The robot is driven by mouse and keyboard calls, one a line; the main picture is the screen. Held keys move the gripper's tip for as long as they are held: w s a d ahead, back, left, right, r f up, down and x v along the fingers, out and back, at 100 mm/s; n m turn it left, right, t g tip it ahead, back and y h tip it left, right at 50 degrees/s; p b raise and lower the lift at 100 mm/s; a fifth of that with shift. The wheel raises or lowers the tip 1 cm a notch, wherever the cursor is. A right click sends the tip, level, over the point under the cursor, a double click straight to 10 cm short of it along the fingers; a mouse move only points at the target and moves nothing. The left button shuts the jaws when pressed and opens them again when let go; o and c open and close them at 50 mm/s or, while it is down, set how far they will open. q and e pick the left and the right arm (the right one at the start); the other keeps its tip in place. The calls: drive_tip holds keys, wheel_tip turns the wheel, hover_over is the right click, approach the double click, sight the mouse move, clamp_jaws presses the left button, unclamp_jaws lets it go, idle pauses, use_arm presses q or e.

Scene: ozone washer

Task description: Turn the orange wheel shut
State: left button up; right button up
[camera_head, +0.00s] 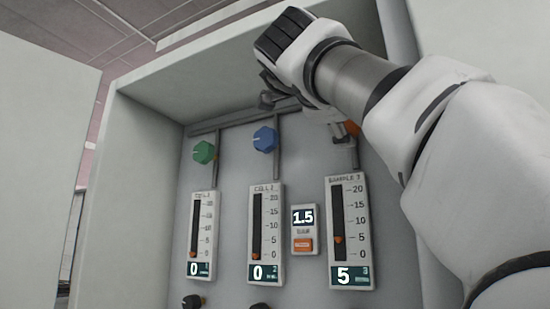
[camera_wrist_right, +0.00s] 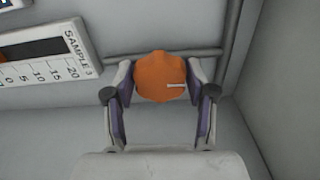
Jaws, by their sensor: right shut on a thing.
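The orange wheel (camera_wrist_right: 160,77) sits between the two fingers of my right gripper (camera_wrist_right: 160,95) in the right wrist view, and the gripper is shut on it. A pale mark on the wheel points to the right there. The gauge marked SAMPLE 3 (camera_head: 348,230) is below the wheel. Its display reads 5 and its orange float is near the 5 mark. My left gripper is in neither view.
A green wheel (camera_head: 204,152) and a blue wheel (camera_head: 265,139) are to the left, above two gauges (camera_head: 201,236) (camera_head: 266,234) that read 0. A small box (camera_head: 303,229) shows 1.5 above an orange button. Cabinet walls (camera_head: 140,200) enclose the panel.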

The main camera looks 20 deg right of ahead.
drive_tip(key=n, duration=0.4)
drive_tip(key=shift+s+r+n, duration=0.1)
drive_tip(key=shift+r+n, duration=0.1)
drive_tip(key=shift+n, duration=0.1)
drive_tip(key=n, duration=0.4)
drive_tip(key=shift+d+n, duration=0.15)
drive_tip(key=shift+n, duration=0.15)
drive_tip(key=n, duration=0.4)
drive_tip(key=shift+f+n, duration=0.1)
drive_tip(key=shift+n, duration=0.2)
drive_tip(key=n, duration=0.4)
drive_tip(key=shift+f+n, duration=0.1)
drive_tip(key=shift+n, duration=0.3)
drive_tip(key=o, duration=1)
drive_tip(key=shift+o, duration=0.8)
drive_tip(key=shift+w+d, duration=0.15)
drive_tip(key=shift+w, duration=0.15)
drive_tip(key=shift+s, duration=0.15)
